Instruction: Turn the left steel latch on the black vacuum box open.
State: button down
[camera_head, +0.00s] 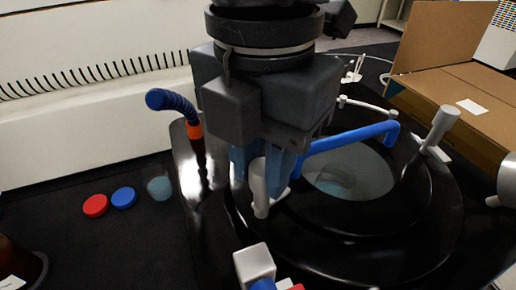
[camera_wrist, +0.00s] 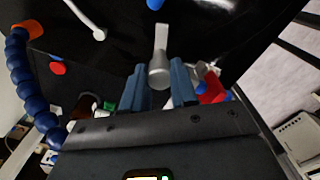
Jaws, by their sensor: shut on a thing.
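The black vacuum box (camera_head: 330,240) has a round glossy lid with a clear window (camera_head: 350,172) and a blue handle (camera_head: 352,136). The left steel latch (camera_head: 260,190) stands at the lid's left edge. My gripper (camera_head: 259,172) reaches down from above, with its blue fingers on either side of this latch. In the wrist view the latch (camera_wrist: 160,66) shows between the two fingertips (camera_wrist: 159,85), and the gripper is shut on it. The gripper body hides part of the lid behind it.
Another steel latch (camera_head: 441,127) stands at the lid's right. A blue hose (camera_head: 172,103) rises at the back left. A red cap (camera_head: 96,206), a blue cap (camera_head: 124,197) and a clear cup (camera_head: 159,187) lie left. An open cardboard box (camera_head: 470,95) stands at back right.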

jog(key=n+b, duration=0.1)
jog(key=b, duration=0.1)
jog(key=n+b, duration=0.2)
jog(key=b, duration=0.1)
jog(key=shift+f, duration=0.4)
jog(key=n+b, duration=0.5)
jog(key=shift+r, duration=0.15)
jog(key=n+b, duration=0.3)
jog(key=n, duration=0.1)
jog(key=shift+r, duration=0.15)
jog(key=n+b, duration=0.1)
jog(key=n, duration=0.3)
jog(key=shift+r+n+b, duration=0.1)
jog(key=shift+n+b, duration=0.2)
jog(key=c, duration=0.9)
grip_release()
jog(key=shift+r, duration=0.1)
notch_tip(320, 180, up, 8)
jog(key=shift+f, duration=0.15)
